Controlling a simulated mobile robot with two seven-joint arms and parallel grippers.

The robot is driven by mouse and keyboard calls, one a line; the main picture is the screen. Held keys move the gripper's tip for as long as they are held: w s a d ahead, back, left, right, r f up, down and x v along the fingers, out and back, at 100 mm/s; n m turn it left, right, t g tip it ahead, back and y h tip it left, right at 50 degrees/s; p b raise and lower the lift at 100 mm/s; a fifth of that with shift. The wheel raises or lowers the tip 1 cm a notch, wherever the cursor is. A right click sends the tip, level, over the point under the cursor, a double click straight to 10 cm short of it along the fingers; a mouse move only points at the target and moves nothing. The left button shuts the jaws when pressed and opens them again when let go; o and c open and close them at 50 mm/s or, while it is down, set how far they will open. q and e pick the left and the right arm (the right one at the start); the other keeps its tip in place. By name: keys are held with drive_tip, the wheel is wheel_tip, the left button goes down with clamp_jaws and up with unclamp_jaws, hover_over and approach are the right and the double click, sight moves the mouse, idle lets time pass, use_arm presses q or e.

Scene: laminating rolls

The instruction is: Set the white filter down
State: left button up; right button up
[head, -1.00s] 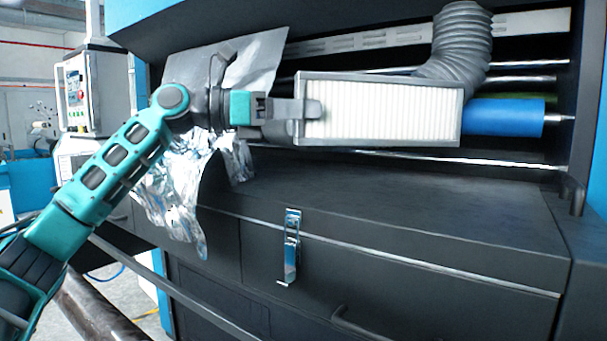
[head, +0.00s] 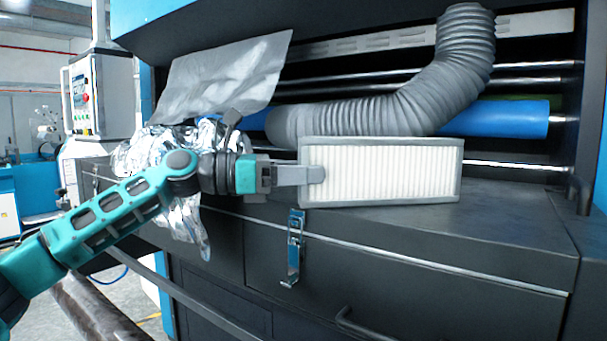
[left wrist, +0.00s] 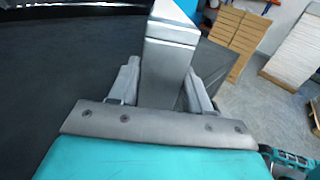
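The white filter (head: 385,170) is a pleated white panel in a grey frame. It stands upright on its long edge at the front of the dark machine top (head: 500,205). Its lower edge is at or just above that surface; I cannot tell whether it touches. My left gripper (head: 312,175) comes in from the left and is shut on the filter's left end. In the left wrist view the filter's grey frame (left wrist: 168,65) is between the two fingers (left wrist: 168,88).
A grey corrugated hose (head: 400,112) runs behind the filter, in front of a blue roll (head: 500,118). Crumpled silver foil (head: 185,215) hangs over the machine's left edge near my left arm. A metal latch (head: 295,248) is on the front. The top right of the filter is clear.

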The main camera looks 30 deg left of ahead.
use_arm(q)
drive_tip(key=o, duration=0.4)
drive_tip(key=shift+s+a+f, duration=0.15)
drive_tip(key=shift+a, duration=0.15)
drive_tip(key=b+v, duration=0.7)
drive_tip(key=v, duration=0.4)
drive_tip(key=shift+s+a, duration=0.1)
drive_tip(key=shift+s, duration=0.05)
